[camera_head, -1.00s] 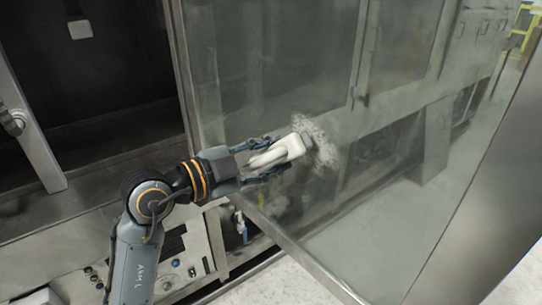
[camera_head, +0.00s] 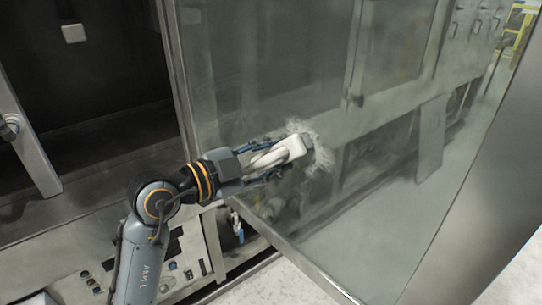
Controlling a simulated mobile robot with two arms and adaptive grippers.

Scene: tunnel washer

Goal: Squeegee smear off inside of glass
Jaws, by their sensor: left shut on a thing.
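The glass pane (camera_head: 400,190) is framed in metal and stands open, tilted across the middle and right of the head view. A whitish smear (camera_head: 318,152) shows on the glass around the head of the squeegee. My left gripper (camera_head: 275,160) is shut on the white squeegee (camera_head: 272,157), whose broad end points to the right at the smear. The squeegee's head is at the glass or very close to it; I cannot tell whether it touches. It hides part of the smear. My right gripper is not in view.
The dark machine opening (camera_head: 90,90) is at the left. A control panel with several buttons (camera_head: 165,270) is below my left arm. The metal door frame (camera_head: 310,270) runs along the glass's lower edge, with pale floor (camera_head: 275,287) below. A wide metal edge (camera_head: 490,190) stands at the right.

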